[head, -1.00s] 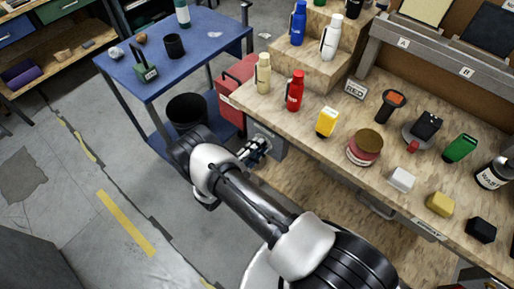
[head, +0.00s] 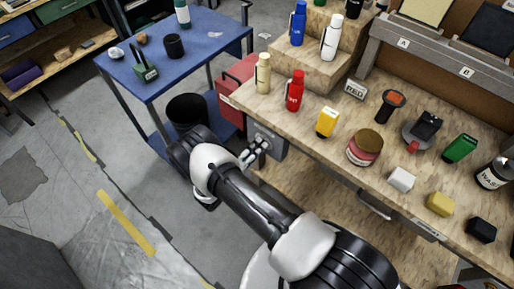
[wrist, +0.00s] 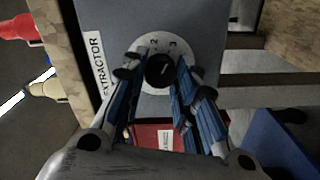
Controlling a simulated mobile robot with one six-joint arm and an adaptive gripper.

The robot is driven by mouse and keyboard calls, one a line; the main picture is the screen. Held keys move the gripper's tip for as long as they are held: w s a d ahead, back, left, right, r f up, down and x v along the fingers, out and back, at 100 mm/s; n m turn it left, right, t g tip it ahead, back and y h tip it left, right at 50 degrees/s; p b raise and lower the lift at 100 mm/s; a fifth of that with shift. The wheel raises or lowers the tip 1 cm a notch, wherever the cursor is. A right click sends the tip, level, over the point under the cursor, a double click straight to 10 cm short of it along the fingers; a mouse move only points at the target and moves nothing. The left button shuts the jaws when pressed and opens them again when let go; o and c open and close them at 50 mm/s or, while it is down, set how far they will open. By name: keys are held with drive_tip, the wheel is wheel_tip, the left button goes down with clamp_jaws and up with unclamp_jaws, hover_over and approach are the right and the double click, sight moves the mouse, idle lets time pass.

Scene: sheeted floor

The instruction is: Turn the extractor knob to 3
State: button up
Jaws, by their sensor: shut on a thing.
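The extractor knob (wrist: 158,72) is a round black knob with a small pale mark, on a white dial (wrist: 146,47) on a grey box (wrist: 192,22). The numerals 2 and 3 show along the dial's upper edge; the mark seems to point up and right, but its exact number is unclear. My gripper (head: 257,148) is at the box under the bench's left end. In the wrist view its blue-padded fingers lie on both sides of the knob, shut on it. The fingers hide the dial's lower sides.
A white EXTRACTOR label (wrist: 97,62) runs beside the dial. The wooden workbench (head: 300,135) above holds bottles and small items.

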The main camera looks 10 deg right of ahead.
idle(0.4)
drive_tip(key=o, duration=1.1)
drive_tip(key=shift+a, duration=0.1)
drive_tip(key=v, duration=1.2)
drive_tip(key=shift+r, duration=0.1)
